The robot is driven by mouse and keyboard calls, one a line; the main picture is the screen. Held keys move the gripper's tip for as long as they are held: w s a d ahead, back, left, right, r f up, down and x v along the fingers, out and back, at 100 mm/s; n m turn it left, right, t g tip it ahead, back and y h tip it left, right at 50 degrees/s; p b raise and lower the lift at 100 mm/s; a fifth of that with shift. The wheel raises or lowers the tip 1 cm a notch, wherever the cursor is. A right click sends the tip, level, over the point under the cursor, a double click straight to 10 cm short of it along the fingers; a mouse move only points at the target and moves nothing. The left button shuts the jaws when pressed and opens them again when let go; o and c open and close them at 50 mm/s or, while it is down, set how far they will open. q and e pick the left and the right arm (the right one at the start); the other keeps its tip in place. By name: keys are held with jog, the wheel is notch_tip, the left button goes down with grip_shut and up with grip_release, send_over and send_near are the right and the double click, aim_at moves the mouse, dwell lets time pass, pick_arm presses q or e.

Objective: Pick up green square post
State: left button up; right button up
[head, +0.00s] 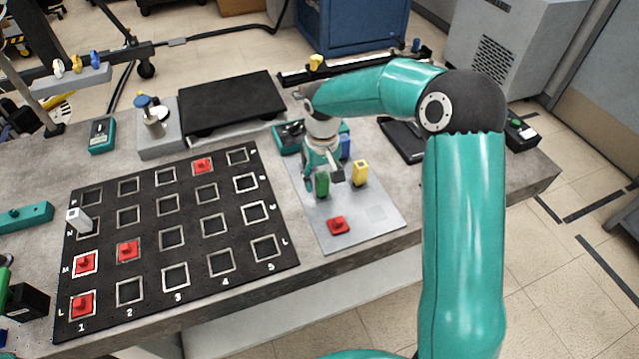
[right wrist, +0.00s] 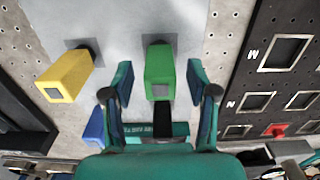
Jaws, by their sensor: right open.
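The green square post (head: 322,184) stands upright on a light grey plate (head: 350,235) on the table. In the right wrist view the green post (right wrist: 159,68) lies between the two fingers of my right gripper (right wrist: 160,82), with a visible gap on each side. The right gripper (head: 325,172) is open and close to the post in the head view, partly covering its upper part. I do not see my left gripper.
A yellow post (head: 360,172) and a blue post (head: 345,147) stand near the green one. A red piece (head: 338,225) lies in front. The black grid board (head: 150,265) with several red pieces and a white post (head: 79,220) is to the left.

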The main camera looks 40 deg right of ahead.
notch_tip(320, 180, down, 2)
grip_shut()
dwell(0.4)
jog(key=shift+r, duration=0.2)
